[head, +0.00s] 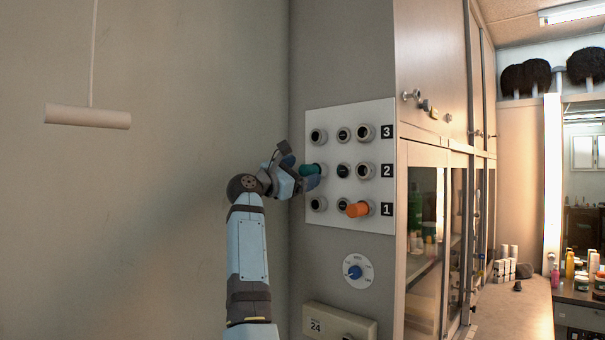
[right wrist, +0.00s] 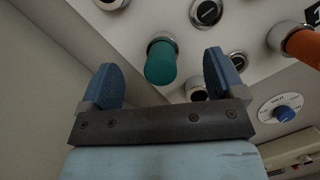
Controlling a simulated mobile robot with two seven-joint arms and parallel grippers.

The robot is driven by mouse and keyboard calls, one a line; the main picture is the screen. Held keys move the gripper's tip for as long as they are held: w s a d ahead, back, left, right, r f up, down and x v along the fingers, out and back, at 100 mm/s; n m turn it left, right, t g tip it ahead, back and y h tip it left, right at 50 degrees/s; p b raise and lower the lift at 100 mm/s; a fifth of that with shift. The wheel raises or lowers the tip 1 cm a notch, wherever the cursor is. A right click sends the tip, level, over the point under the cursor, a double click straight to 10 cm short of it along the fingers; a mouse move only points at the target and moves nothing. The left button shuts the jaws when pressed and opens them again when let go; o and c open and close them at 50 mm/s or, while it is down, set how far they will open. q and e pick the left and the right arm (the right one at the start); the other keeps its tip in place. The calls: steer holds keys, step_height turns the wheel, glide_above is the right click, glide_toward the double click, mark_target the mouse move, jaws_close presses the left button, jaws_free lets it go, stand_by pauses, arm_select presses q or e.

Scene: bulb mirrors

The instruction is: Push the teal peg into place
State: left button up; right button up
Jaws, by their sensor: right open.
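The teal peg (head: 307,170) sticks out of the left socket of row 2 on the white panel (head: 352,150). In the right wrist view the teal peg (right wrist: 161,62) stands in a chrome-rimmed socket, between and beyond the fingertips. My right gripper (head: 298,168) is at the panel's left edge, close to the peg. My left gripper is not in view.
An orange peg (head: 357,209) sticks out of the right socket of row 1. Several other sockets surround the teal peg. A blue dial (head: 355,271) and a box marked 24 (head: 340,323) are below. A white bar (head: 87,116) hangs at upper left.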

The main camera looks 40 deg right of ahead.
steer(key=shift+b+v, duration=0.95)
steer(key=shift+v, duration=1.6)
steer(key=s+b+v, duration=0.1)
steer(key=b+v, duration=0.1)
steer(key=v, duration=1.1)
steer(key=shift+w+a+b, duration=0.4)
steer(key=shift+w+a, duration=0.05)
steer(key=shift+w, duration=0.05)
